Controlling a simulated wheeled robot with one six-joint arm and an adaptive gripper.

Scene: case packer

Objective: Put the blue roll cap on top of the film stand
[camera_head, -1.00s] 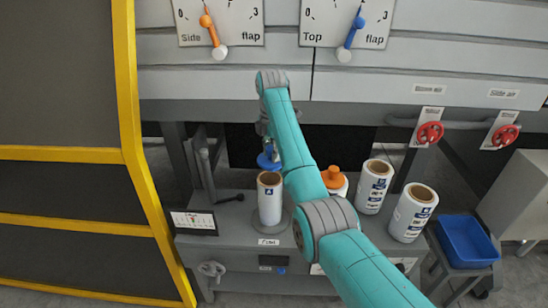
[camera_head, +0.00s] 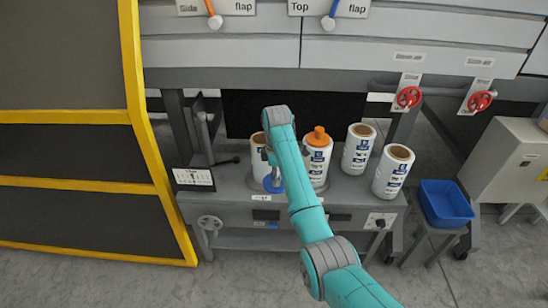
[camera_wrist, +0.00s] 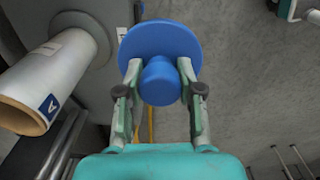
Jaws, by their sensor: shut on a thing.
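The blue roll cap (camera_wrist: 159,45) is a wide disc with a round knob. My gripper (camera_wrist: 160,78) is shut on the knob, one finger on each side. In the head view the cap (camera_head: 273,186) shows low in front of the white film roll (camera_head: 259,160), partly behind my arm. That roll stands upright with an open brown core on top. In the wrist view the roll (camera_wrist: 52,75), with a blue "A" label, rises from the round grey base of the film stand (camera_wrist: 98,32), left of the cap and apart from it.
On the grey bench (camera_head: 230,190), a roll with an orange cap (camera_head: 318,137) stands right of my arm, then two uncapped rolls (camera_head: 358,150). A blue bin (camera_head: 446,203) stands at right.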

